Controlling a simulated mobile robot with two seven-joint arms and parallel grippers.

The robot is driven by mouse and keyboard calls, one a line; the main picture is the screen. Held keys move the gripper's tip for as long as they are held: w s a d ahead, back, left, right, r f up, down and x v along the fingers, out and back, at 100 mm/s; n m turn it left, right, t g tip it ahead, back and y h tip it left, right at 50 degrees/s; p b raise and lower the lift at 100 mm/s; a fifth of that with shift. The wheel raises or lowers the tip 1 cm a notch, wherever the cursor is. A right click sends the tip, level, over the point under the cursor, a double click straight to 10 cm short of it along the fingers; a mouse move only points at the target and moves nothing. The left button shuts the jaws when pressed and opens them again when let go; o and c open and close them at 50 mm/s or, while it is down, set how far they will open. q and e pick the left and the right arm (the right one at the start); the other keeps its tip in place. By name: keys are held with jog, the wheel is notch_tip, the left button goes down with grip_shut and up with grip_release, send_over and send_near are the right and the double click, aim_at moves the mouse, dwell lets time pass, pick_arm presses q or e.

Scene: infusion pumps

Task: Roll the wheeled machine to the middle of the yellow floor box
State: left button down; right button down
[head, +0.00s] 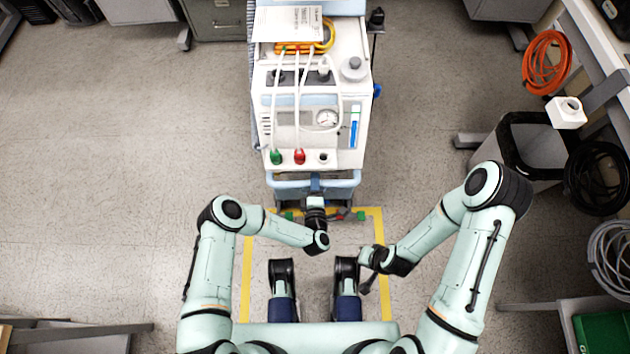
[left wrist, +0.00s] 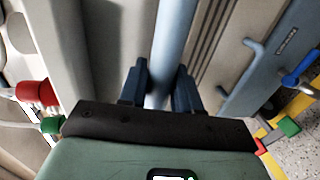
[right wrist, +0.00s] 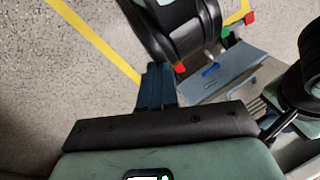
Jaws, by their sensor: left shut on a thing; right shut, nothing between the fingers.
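The wheeled machine (head: 335,150) is a white and light-blue cart with hoses, a gauge and red and green knobs on top. It stands upright at the far edge of the yellow floor box (head: 248,280). My left gripper (head: 316,186) is shut on its light-blue front handle bar (head: 345,181); in the left wrist view the fingers (left wrist: 160,88) sit on either side of the bar (left wrist: 174,40). My right gripper (head: 367,287) is shut and empty, inside the box near its right line. Its fingers show together in the right wrist view (right wrist: 157,85). The machine's wheels are mostly hidden.
My own base and feet stand within the near part of the box. A black-rimmed bin (head: 530,145) and a bench with coiled orange cable (head: 547,62) stand at the right. Grey cabinets (head: 215,18) line the back. The floor at the left is open.

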dwell(0.3)
pick_arm(q)
jog(key=c, duration=0.9)
grip_release()
jog(key=shift+c, duration=0.2)
jog(key=shift+s, duration=0.1)
jog(key=s+r+p, duration=0.2)
jog(key=s+p, duration=0.1)
jog(key=s, duration=1)
jog(key=shift+r, duration=0.35)
pick_arm(e)
jog(key=s+a+r+g, duration=0.1)
jog(key=s+a+r, duration=0.1)
jog(key=s+r, duration=0.1)
jog(key=shift+s+r+y, duration=0.3)
jog(key=shift+s+r, duration=0.1)
jog(key=shift+s, duration=0.5)
jog(key=shift+a, duration=0.1)
